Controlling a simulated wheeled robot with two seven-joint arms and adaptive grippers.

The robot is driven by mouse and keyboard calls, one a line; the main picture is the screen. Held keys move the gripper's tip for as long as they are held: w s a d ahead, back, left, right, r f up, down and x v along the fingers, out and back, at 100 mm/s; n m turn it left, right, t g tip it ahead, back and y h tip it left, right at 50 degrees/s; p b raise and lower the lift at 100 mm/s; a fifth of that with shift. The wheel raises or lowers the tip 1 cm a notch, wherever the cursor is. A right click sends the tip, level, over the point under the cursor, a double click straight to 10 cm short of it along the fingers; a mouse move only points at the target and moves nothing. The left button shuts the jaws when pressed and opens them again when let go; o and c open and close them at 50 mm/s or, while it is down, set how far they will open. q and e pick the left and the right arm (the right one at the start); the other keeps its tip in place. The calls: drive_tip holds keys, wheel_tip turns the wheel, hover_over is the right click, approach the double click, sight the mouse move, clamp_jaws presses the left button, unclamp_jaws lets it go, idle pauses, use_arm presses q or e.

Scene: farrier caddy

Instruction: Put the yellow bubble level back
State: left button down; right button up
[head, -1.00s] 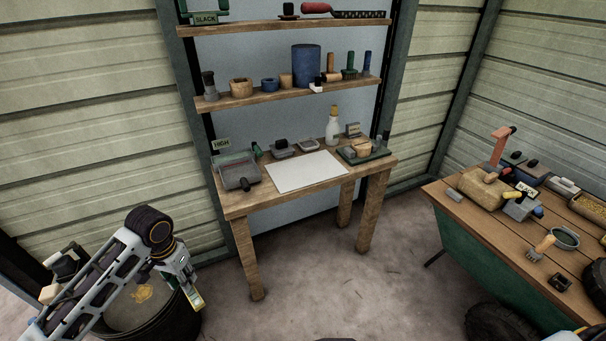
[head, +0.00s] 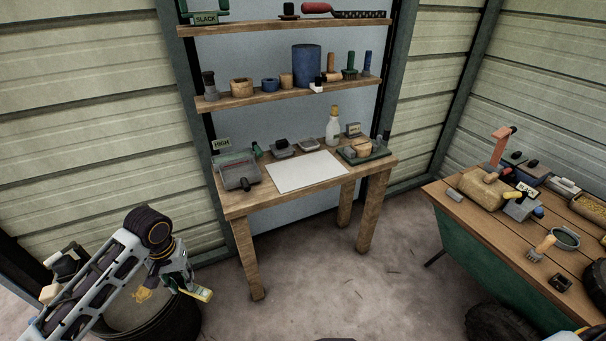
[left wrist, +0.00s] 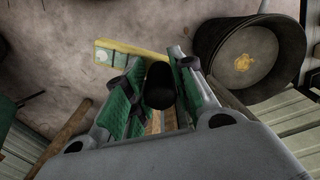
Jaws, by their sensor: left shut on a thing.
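The yellow bubble level (head: 204,295) is at the tip of my left gripper (head: 188,288), low at the left of the head view, over the floor beside a dark bucket. In the left wrist view the level (left wrist: 132,49) lies crosswise at the fingertips of the left gripper (left wrist: 158,72), with a pale end section reaching out to the left. The gripper is shut on it; a black part in the middle hides some of the grip. My right gripper is not in view.
A wooden bench (head: 240,203) with a white sheet (head: 305,171) and several tools stands ahead, with loaded shelves above. A dark bucket (head: 180,325) is beside my left arm. Another table (head: 475,222) with several tools is at the right. Bare floor lies between.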

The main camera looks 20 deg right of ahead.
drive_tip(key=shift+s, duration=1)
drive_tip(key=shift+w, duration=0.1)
